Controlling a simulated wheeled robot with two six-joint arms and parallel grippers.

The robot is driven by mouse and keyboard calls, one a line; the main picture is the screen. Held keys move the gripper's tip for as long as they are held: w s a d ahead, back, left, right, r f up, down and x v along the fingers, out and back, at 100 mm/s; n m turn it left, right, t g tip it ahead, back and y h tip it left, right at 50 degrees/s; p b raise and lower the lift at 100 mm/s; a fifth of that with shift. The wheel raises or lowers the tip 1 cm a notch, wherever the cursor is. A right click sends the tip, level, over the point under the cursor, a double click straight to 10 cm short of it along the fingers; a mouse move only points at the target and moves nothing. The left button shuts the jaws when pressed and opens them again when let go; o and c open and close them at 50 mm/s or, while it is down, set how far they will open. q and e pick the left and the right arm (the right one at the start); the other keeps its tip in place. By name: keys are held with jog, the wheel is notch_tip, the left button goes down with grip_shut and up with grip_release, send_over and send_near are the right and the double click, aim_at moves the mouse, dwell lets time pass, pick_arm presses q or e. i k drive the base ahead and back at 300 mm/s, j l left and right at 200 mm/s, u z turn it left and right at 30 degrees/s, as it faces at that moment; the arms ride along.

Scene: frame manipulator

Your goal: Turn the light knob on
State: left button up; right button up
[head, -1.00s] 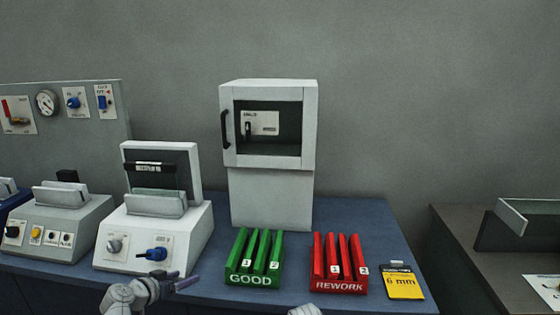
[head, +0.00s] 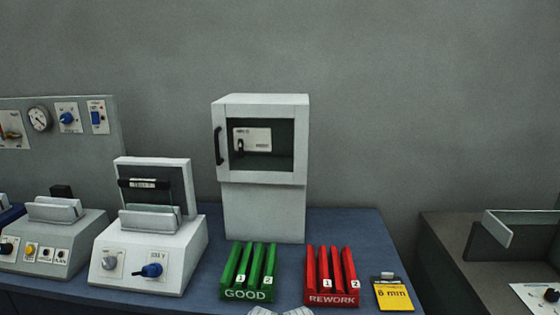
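No knob is legibly marked as the light knob. A white tester (head: 150,228) on the blue bench has a blue knob (head: 152,270) and a grey knob (head: 109,264) on its sloped front. A blue knob (head: 66,118) is on the grey wall panel (head: 80,150) at the left. A dark handle or knob on a pale plate (head: 253,139) shows inside the white cabinet (head: 265,205) behind its windowed door, which looks closed. Neither gripper's fingers are in view. Only pale tips of my own parts show at the bottom edge.
A green GOOD rack (head: 246,295) and a red REWORK rack (head: 332,299) stand in front of the cabinet, with a yellow card (head: 393,294) to their right. A grey device (head: 50,243) is left of the tester. A dark side table (head: 440,240) is at the right.

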aim_at(107, 264)
jog(key=u, duration=1.25)
